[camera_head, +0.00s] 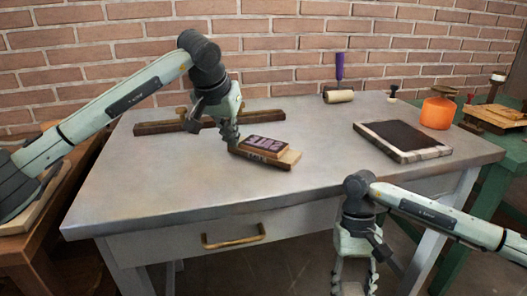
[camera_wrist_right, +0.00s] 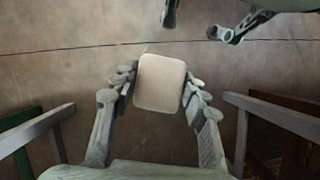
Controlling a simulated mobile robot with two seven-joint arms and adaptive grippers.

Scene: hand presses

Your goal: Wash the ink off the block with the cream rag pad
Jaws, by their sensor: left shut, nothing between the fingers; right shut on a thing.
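The block (camera_head: 266,142) lies on the grey table with dark purple ink on its raised lettered face.
A wooden bar (camera_head: 160,128) lies behind the block. A roller (camera_head: 338,96) with a purple handle is at the back. A dark ink slab (camera_head: 402,137), an orange pot (camera_head: 437,113) and a small stamp (camera_head: 392,94) are right. The table's front middle is clear.

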